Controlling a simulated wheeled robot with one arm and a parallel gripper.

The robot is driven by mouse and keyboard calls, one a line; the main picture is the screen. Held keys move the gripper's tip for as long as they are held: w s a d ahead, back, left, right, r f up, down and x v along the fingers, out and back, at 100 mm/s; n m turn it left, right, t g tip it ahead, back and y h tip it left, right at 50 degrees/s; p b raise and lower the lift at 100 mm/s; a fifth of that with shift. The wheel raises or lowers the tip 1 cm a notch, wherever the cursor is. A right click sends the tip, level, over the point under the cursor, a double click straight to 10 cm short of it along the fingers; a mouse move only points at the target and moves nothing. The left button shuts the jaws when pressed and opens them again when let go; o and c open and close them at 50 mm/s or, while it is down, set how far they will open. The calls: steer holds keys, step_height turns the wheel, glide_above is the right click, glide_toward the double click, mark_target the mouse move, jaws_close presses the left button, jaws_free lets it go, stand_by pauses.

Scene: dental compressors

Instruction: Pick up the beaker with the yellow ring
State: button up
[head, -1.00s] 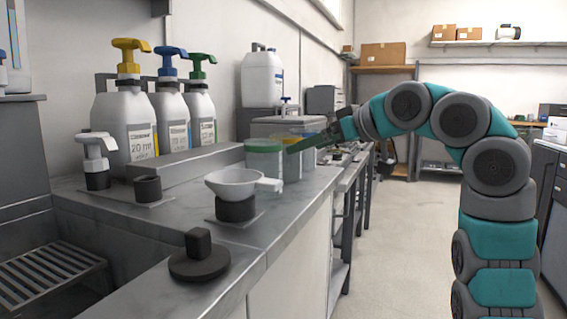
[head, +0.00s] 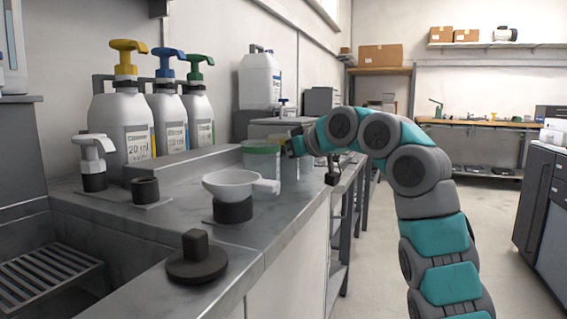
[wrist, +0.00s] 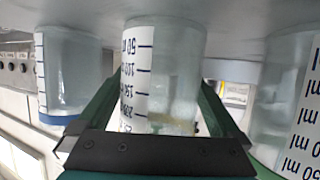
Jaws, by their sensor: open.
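The beaker with the yellow ring (wrist: 165,75) is clear with a white scale strip and stands in the middle of the wrist view, which shows it upside down. Its ring is mostly hidden behind my gripper; only a faint yellowish edge shows. My gripper (wrist: 158,92) is open, with one dark green finger on each side of this beaker. I cannot tell if the fingers touch it.
A beaker with a blue ring (wrist: 68,75) stands left in the wrist view. Another beaker (wrist: 285,100) is close at right; the green-ringed beaker (head: 262,160) is nearest in the head view. A white funnel bowl (head: 238,185) and pump bottles (head: 120,125) share the counter.

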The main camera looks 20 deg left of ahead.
steer(key=shift+w+a+f, duration=0.1)
steer(key=shift+w+a, duration=0.05)
steer(key=c, duration=1.1)
